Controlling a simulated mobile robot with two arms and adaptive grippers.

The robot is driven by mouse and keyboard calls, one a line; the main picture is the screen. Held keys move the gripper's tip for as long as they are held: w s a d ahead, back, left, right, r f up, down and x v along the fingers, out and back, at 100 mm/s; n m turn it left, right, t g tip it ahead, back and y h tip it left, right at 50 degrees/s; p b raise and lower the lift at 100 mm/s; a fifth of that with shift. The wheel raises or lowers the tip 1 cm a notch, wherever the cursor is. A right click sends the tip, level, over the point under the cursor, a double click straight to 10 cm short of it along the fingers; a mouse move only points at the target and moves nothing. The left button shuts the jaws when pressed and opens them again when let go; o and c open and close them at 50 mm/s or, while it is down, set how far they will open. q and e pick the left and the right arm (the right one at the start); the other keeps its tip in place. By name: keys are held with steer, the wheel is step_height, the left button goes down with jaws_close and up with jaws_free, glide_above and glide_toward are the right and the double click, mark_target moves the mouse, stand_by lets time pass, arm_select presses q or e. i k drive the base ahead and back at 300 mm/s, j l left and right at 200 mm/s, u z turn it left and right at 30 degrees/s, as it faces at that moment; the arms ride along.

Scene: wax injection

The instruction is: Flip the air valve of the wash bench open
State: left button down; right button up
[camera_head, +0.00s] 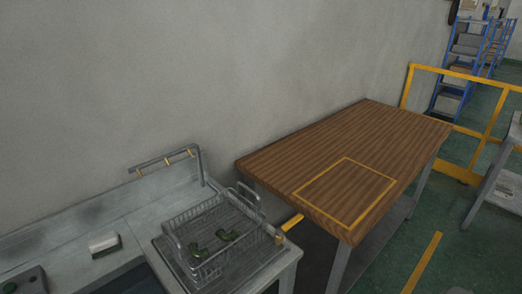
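The wash bench (73,246) is a grey metal bench at the lower left, against the wall. At its right edge a small brass-coloured fitting (279,238) shows, with a flat yellow bar (292,222) beside it sticking out to the right. This looks like the air valve and its lever, but it is too small to tell whether it is open or closed. A grey pipe (165,160) with several yellow nozzles stands at the back of the bench. Neither of my grippers is in view.
A wire basket (181,243) with green pieces (228,236) sits on the bench, right of a dark basin (135,281). A small light box (104,244) and a control panel (25,281) are left. A wooden table (330,150) stands right of the bench, with green floor beyond.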

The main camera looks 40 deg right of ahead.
mark_target(285, 227)
steer(key=z, duration=1.3)
